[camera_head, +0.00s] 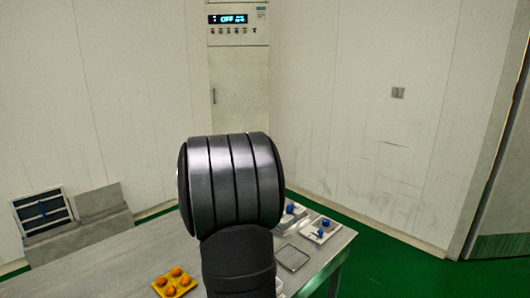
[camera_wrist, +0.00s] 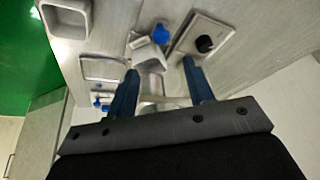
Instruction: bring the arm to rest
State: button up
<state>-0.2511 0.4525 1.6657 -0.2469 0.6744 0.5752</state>
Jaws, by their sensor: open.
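My gripper (camera_wrist: 160,67) shows in the wrist view with its two blue fingers apart and nothing held between them. In the head view, my own dark arm fills the middle, and my gripper is hidden.
The metal table (camera_head: 115,262) carries a yellow tray (camera_head: 165,290) of orange balls, an empty square tray (camera_head: 292,258) and a blue-knobbed plate (camera_head: 313,237). A cabinet (camera_head: 238,85) with its display reading OFF stands behind. Green floor (camera_head: 395,270) is clear at right.

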jog(key=x, duration=1)
jog(key=shift+a+f, duration=0.1)
jog(key=shift+f, duration=0.15)
jog(key=d+v, duration=0.1)
jog(key=v, duration=1.6)
jog(key=x, duration=1.1)
jog(key=a+x, duration=0.1)
jog(key=x, duration=0.5)
jog(key=shift+f, duration=0.1)
jog(key=s+a, duration=0.3)
jog(key=shift+s+a, duration=0.25)
jog(key=shift+a, duration=0.05)
jog(key=s+r+m+g, duration=0.1)
jog(key=s+r+m, duration=0.1)
jog(key=r, duration=1.4)
jog(key=shift+s+r+m+g, duration=0.35)
jog(key=shift+s+m+g, duration=0.05)
jog(key=shift+s, duration=0.3)
jog(key=shift+a, duration=0.15)
